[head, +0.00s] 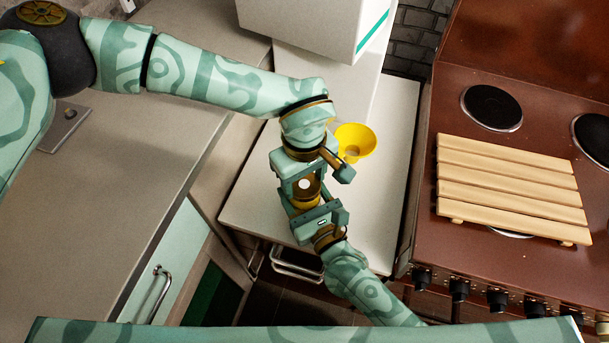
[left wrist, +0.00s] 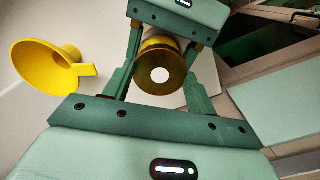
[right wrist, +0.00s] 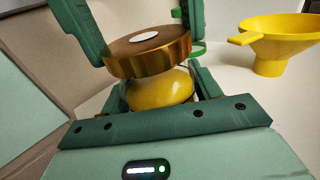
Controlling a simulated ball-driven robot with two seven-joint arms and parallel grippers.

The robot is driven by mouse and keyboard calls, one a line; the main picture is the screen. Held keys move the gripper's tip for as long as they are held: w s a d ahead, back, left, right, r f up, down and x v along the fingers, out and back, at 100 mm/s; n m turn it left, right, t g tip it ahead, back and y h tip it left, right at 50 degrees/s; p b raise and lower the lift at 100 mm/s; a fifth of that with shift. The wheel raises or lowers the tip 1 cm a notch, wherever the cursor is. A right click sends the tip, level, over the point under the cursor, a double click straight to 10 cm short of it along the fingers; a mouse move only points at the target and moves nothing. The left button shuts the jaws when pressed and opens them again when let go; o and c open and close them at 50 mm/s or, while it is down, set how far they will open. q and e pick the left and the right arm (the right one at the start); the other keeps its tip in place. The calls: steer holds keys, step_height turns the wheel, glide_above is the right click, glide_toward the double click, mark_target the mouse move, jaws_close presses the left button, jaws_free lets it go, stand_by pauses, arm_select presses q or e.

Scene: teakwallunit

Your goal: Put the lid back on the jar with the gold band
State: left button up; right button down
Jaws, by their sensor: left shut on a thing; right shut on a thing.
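The gold-brown lid (head: 308,189) with a white spot on top is between the fingers of my left gripper (head: 303,184). It shows face-on in the left wrist view (left wrist: 160,75). My right gripper (head: 312,208) is shut on the rounded yellow jar (right wrist: 160,90). In the right wrist view the lid (right wrist: 148,55) is right over the jar, looking slightly tilted; I cannot tell whether it is seated. The jar's gold band is not clearly visible, hidden by the lid and fingers. The two grippers face each other closely.
A yellow funnel (head: 355,142) stands on the white counter (head: 385,205) beside my left gripper. A brown stove (head: 450,255) with a slatted wooden rack (head: 512,190) is at right. A white box (head: 310,25) stands behind. The grey worktop (head: 130,170) at left is mostly clear.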

arm_select(q)
steer(key=m, duration=0.6)
steer(key=shift+m, duration=0.4)
steer(key=m, duration=0.8)
steer(key=shift+m, duration=0.3)
steer(key=m, duration=0.3)
steer(key=shift+w, duration=0.1)
steer(key=o, duration=0.9)
steer(key=shift+r, duration=2.2)
